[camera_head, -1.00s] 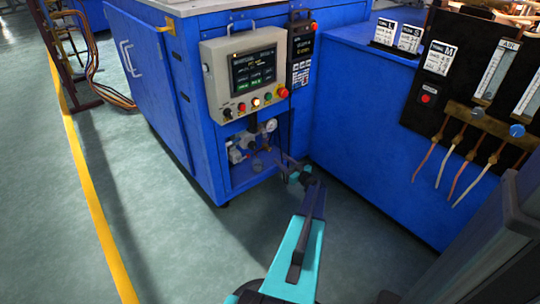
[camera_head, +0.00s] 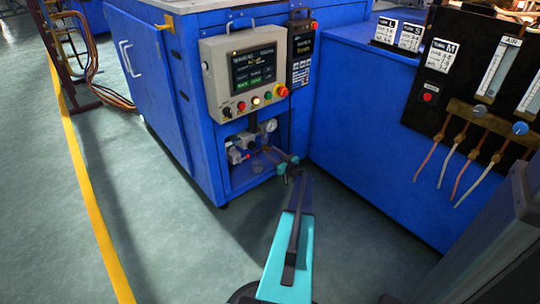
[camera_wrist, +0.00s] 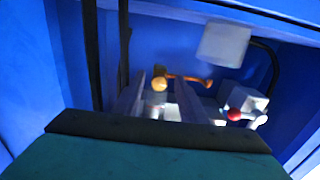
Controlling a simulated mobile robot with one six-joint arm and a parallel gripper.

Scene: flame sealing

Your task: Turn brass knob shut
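A small round brass knob (camera_wrist: 160,84) shows in the wrist view, in the middle of the blue niche, with an orange-brown pipe (camera_wrist: 190,78) behind it to the right. The two dark fingers of my gripper (camera_wrist: 160,98) stand apart on either side of the knob in that picture. I cannot tell whether they touch it. In the head view my gripper (camera_head: 271,157) reaches into the niche under the control panel (camera_head: 245,72). The knob is too small to make out there.
In the niche are a pressure gauge (camera_head: 270,125), silver valve parts (camera_head: 236,153) and a red-tipped fitting (camera_wrist: 234,114) right of the fingers. A blue cabinet (camera_head: 358,120) with flowmeters stands at right. Open floor (camera_head: 150,240) lies at left.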

